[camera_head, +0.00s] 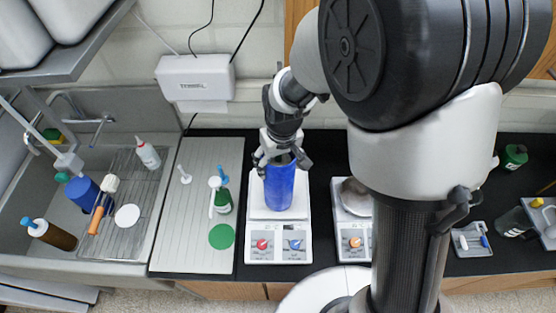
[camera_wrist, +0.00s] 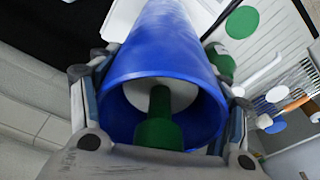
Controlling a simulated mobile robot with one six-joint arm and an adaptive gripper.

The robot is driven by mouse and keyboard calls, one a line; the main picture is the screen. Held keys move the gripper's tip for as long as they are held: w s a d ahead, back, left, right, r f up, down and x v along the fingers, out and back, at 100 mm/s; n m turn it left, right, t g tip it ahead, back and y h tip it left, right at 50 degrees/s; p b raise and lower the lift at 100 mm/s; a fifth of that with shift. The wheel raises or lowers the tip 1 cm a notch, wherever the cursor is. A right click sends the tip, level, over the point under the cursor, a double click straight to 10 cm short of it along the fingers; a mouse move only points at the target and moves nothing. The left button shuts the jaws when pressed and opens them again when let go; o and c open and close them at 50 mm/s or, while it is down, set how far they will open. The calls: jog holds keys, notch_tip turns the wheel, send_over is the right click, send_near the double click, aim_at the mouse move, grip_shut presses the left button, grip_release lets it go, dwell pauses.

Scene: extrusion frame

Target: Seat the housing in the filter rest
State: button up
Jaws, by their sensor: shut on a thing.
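The housing seems to be the upright blue cylinder (camera_head: 279,188) in the head view. My gripper (camera_head: 281,160) is shut on its upper part from above. In the wrist view the blue cylinder (camera_wrist: 165,50) is between the fingers of my gripper (camera_wrist: 163,118), its open end facing the camera. A green neck and a white round part (camera_wrist: 172,95) show inside it. In the head view the cylinder is over the white top plate of the left benchtop unit (camera_head: 262,212); I cannot tell whether it touches. I cannot identify the filter rest for certain.
A ridged drainboard (camera_head: 198,255) left of the unit holds a green bottle (camera_head: 223,203) and a green disc (camera_head: 222,237). The sink rack (camera_head: 118,171) holds another blue cylinder (camera_head: 82,190) and bottles. A second benchtop unit (camera_head: 355,243) stands right, partly behind my arm. A white box (camera_head: 195,78) hangs behind.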

jog(key=shift+f, duration=0.15)
jog(key=o, duration=2)
jog(key=shift+o, duration=0.2)
